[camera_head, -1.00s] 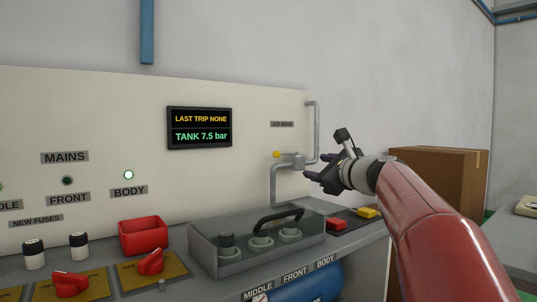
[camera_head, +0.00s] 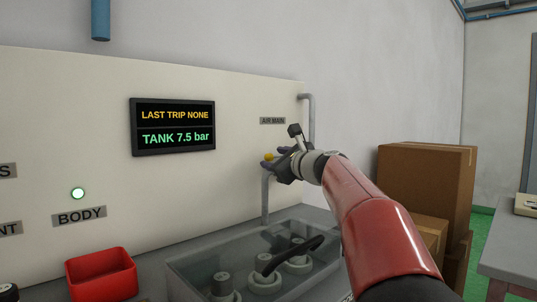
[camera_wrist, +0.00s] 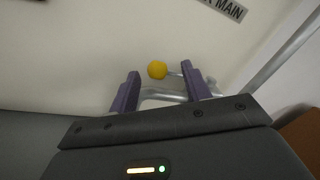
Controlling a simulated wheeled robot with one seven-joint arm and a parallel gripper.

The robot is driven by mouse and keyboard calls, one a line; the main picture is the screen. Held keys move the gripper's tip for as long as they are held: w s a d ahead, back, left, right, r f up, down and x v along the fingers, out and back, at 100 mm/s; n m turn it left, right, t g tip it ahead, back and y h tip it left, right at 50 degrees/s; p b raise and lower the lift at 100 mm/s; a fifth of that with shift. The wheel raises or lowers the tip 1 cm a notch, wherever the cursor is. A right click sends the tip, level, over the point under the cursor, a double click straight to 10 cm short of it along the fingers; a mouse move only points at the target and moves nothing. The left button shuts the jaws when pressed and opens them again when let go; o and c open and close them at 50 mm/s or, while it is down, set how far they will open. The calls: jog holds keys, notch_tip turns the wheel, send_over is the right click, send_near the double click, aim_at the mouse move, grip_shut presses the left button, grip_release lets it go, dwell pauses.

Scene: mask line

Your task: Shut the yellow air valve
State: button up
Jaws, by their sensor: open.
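The yellow air valve knob (camera_head: 268,157) sits on a grey pipe (camera_head: 266,198) below the AIR MAIN label on the cream panel. In the wrist view the round yellow knob (camera_wrist: 157,70) shows ahead of the fingertips, between the two purple fingers, with a grey lever and pipe behind. My gripper (camera_wrist: 160,82) is open and empty; the fingers stand apart on either side of the knob's line. In the head view my gripper (camera_head: 278,163) is at the valve and hides most of its body. Whether a finger touches the valve cannot be told.
A clear-lidded box (camera_head: 240,262) with a black handle stands on the bench below my arm. A red bin (camera_head: 100,275) is at the left. The display (camera_head: 172,126) reads TANK 7.5 bar. Cardboard boxes (camera_head: 425,190) stand at the right.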

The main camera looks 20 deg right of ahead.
aim_at(272, 157)
jog(key=shift+w+a+p, duration=0.15)
jog(key=shift+w+p, duration=0.05)
jog(key=shift+w, duration=0.6)
jog(key=shift+w+a+p, duration=0.15)
jog(key=shift+w, duration=0.6)
jog(key=shift+c, duration=0.5)
grip_shut()
